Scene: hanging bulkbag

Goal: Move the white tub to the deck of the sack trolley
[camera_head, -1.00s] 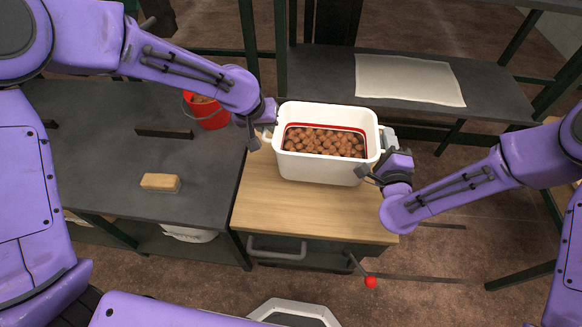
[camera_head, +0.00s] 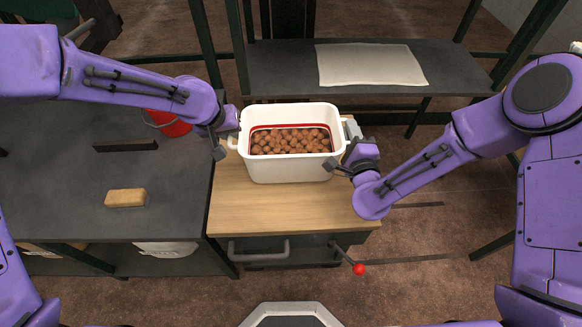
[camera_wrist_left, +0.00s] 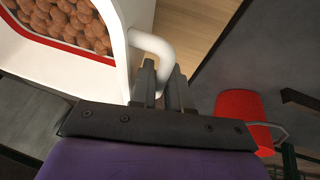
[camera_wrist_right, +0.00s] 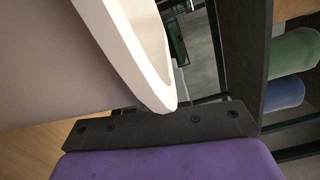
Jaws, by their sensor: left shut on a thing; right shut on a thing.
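The white tub (camera_head: 292,171), with a red inner line and filled with brown round pieces, is upright over the wooden top (camera_head: 270,212) of a stand in the head view. I cannot tell if its base touches the wood. My left gripper (camera_head: 228,142) is shut on the tub's left handle; in the left wrist view the fingers (camera_wrist_left: 163,88) close around the white handle loop (camera_wrist_left: 152,45). My right gripper (camera_head: 347,158) is shut at the tub's right end; the right wrist view shows the rim (camera_wrist_right: 150,75) close up, with the grip hidden. I cannot identify the sack trolley.
A dark bench (camera_head: 165,205) on the left bears a tan block (camera_head: 126,198), a dark bar (camera_head: 126,146) and a red bucket (camera_head: 172,127). A dark shelf (camera_head: 285,75) with a pale sheet (camera_head: 370,64) stands behind. A red-knobbed lever (camera_head: 359,269) juts out in front.

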